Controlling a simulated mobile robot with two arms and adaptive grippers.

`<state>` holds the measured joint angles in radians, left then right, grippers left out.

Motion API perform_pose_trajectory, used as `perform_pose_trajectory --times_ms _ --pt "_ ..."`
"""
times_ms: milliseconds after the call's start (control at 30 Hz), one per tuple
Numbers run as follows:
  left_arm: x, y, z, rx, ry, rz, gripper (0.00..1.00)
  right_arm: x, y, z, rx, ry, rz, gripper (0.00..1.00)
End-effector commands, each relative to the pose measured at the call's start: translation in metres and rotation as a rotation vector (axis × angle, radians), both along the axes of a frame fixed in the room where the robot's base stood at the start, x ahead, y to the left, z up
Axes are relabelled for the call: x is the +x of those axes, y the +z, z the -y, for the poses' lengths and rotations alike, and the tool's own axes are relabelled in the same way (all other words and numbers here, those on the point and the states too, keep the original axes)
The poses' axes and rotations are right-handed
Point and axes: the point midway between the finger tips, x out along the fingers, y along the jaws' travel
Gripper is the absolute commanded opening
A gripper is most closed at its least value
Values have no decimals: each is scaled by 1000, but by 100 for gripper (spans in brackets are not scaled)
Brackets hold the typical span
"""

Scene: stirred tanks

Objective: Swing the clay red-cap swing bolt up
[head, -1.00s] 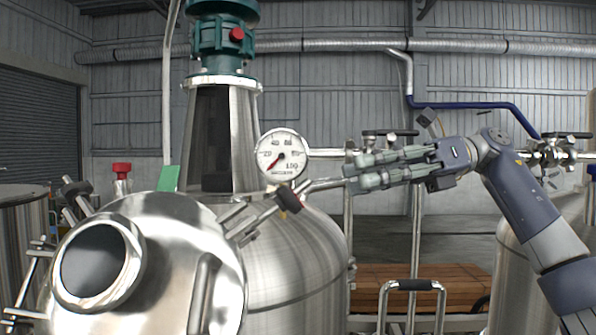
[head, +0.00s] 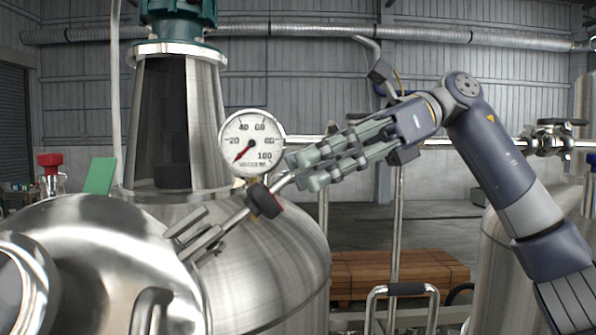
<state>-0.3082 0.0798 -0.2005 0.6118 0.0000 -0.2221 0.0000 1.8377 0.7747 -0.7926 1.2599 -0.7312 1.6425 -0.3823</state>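The swing bolt with the dark, clay-red cap (head: 265,201) sticks out to the upper right from the rim of the steel lid (head: 85,225). It lies tilted outward, over the tank's rounded shoulder, with its shank between bracket lugs (head: 200,240). My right gripper (head: 300,172) is up and to the right of the cap, fingers pointing left towards it. Its fingertips look apart from the cap, though the depth is unclear. The two fingers lie close together at this angle, so their opening is hard to judge. My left gripper is out of view.
A round pressure gauge (head: 251,141) stands just above the cap, near the fingertips. A steel pipe (head: 425,142) runs behind my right gripper. A curved handle (head: 150,307) rises from the lid. A trolley handle (head: 402,290) and wooden planks (head: 385,272) are lower right.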

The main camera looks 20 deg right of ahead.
Motion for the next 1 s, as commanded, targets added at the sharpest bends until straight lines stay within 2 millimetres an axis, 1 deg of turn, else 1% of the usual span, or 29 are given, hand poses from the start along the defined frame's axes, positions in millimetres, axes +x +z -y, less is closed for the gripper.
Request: perform_pose_trajectory --times_ms 33,100,233,367,533,567,600,667,700,1000 --pt "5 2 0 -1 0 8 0 0 -2 -7 -2 0 0 29" --pt "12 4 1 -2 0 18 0 0 -5 -14 -1 0 -1 29" --pt "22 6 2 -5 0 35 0 0 -9 -23 0 -1 -1 29" --pt "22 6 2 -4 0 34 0 0 -10 -25 1 -1 -1 29" --pt "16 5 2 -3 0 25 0 0 -10 -25 1 -1 -1 29" --pt "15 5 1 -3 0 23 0 0 -10 -25 1 -1 -1 27" --pt "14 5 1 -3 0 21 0 0 -10 -25 1 -1 -1 18" --pt "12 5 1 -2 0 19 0 0 -10 -25 1 -1 -1 4" --pt "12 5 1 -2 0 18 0 0 -10 -25 1 -1 0 0" --pt "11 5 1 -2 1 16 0 -1 -9 -25 -1 -5 5 0"
